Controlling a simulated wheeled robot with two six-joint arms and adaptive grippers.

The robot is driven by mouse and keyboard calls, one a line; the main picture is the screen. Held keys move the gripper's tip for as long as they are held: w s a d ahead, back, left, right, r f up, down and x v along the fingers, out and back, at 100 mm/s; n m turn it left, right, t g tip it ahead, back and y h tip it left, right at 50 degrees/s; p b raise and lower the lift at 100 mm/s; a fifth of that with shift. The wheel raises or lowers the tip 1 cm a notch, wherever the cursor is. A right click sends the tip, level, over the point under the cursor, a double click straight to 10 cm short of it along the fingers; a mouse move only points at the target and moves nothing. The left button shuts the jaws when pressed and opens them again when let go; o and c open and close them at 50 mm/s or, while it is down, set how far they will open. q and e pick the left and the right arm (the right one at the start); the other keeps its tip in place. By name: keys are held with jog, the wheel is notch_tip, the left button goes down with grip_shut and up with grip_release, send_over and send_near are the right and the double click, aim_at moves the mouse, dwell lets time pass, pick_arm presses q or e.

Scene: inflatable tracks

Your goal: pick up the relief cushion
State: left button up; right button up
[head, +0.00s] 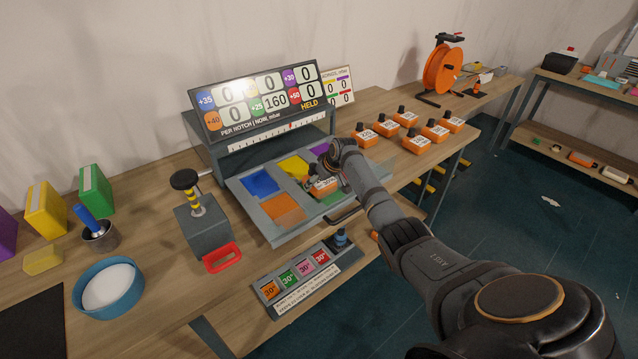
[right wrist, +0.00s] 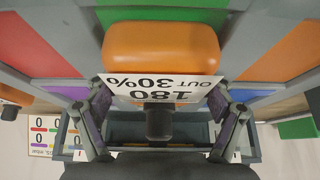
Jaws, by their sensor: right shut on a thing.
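The relief cushion (right wrist: 160,48) is an orange block with a black knob and a white label reading "180 OUT 30%", upside down in the right wrist view. In the head view the cushion (head: 322,185) is partly hidden by my right gripper (head: 327,174). My right gripper (right wrist: 158,112) is shut on the cushion, one finger on each side of its knob end. It is over the sloped grey tray (head: 262,213) with coloured panels. I cannot tell whether the cushion touches the tray. My left gripper is not in view.
Several similar orange cushions (head: 407,119) stand on the table to the right. A scoreboard (head: 258,100) reading 160 and "HELD" rises behind the tray.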

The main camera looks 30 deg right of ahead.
aim_at(314, 165)
jog(key=shift+c, duration=1.1)
notch_tip(314, 165, up, 10)
jog(key=shift+f+b, duration=0.2)
jog(key=shift+b, duration=0.65)
jog(key=shift+r, duration=0.25)
